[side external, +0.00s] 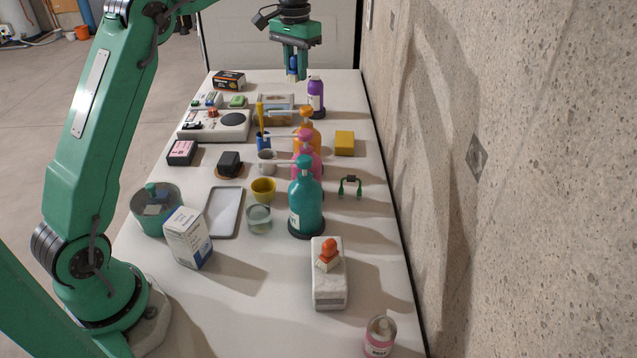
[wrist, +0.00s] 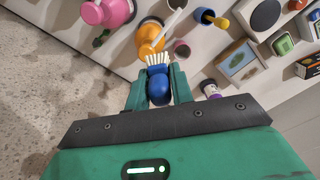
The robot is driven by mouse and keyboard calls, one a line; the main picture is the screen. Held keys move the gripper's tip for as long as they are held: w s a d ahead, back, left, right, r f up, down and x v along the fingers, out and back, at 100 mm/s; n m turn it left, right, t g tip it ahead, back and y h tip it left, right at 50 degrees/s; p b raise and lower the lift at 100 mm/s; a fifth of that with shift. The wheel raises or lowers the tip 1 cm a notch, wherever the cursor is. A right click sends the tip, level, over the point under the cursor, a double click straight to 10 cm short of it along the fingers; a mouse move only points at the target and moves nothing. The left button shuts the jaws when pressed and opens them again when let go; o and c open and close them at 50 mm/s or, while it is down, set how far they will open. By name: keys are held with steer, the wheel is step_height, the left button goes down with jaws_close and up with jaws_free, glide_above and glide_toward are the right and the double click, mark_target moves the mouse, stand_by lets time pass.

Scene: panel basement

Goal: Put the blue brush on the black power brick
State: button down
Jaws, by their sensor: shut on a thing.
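The blue brush (wrist: 159,88), with a rounded blue handle and pale bristles, is held between the fingers of my gripper (wrist: 158,74) in the wrist view. In the side external view my gripper (side external: 296,68) is high above the far end of the table, with a bit of the blue brush (side external: 293,64) showing between its fingers. I cannot make out the power brick in the wrist view.
A purple bottle (side external: 316,95) stands near the gripper. Orange (side external: 306,127), pink (side external: 306,160) and teal (side external: 305,198) pump bottles line the right-middle. A mug (side external: 267,164), blue cup with yellow brush (side external: 263,141) and pink-black box (side external: 182,152) are near the power brick.

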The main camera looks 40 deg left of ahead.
steer(key=s+d+r+m, duration=0.2)
steer(key=s+d+r, duration=0.2)
steer(key=d, duration=0.2)
steer(key=n, duration=1)
glide_above(228, 158)
step_height(228, 158, down, 22)
steer(key=shift+r, duration=0.1)
steer(key=shift+f, duration=2)
steer(key=shift+f, duration=0.15)
